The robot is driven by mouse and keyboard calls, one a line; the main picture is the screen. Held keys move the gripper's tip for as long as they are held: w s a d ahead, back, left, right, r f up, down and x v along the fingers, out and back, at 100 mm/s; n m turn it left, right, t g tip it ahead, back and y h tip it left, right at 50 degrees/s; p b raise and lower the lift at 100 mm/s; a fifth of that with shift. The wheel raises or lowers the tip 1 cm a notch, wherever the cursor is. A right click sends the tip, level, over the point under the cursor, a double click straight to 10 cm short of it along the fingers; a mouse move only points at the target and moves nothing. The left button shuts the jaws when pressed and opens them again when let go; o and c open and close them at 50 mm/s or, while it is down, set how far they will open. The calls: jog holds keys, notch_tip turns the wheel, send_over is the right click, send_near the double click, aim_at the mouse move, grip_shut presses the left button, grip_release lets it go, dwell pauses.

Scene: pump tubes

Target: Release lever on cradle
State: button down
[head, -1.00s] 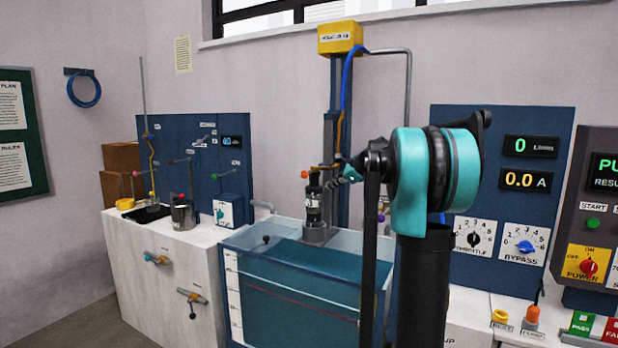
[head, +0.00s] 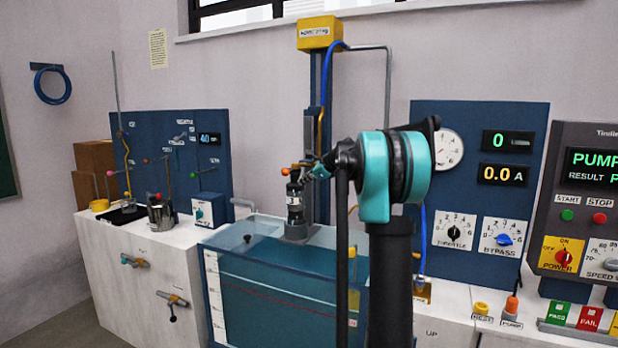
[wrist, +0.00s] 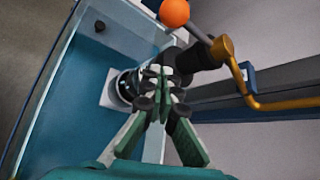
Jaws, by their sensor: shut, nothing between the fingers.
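The lever ends in an orange ball (head: 285,171) at the top of the cradle, just above a black pump (head: 294,197) marked 3. In the wrist view the lever's orange ball (wrist: 175,12) is at the top, with its grey rod running down right to a brass-coloured joint. My gripper (head: 309,174) is right beside the top of the pump, to the right of the ball. In the wrist view my gripper (wrist: 160,88) is shut and empty, its tips in front of the pump's dark body. The ball is apart from the fingers. Whether the fingertips touch the pump cannot be told.
A glass-walled water tank (head: 255,295) stands below the pump. A blue column with a yellow box (head: 320,33) rises behind it. A panel with THROTTLE and BYPASS knobs (head: 505,238) is to the right. A white bench (head: 130,285) with small items is left.

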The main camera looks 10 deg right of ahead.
jog(key=shift+w+a+r, duration=0.2)
jog(key=shift+w+a, duration=0.1)
jog(key=shift+a, duration=0.35)
jog(key=shift+w+a+r, duration=0.25)
jog(key=shift+w+a, duration=0.05)
jog(key=shift+a, duration=0.4)
jog(key=shift+w+a+r, duration=0.2)
jog(key=shift+w+a, duration=0.1)
jog(key=shift+a, duration=0.35)
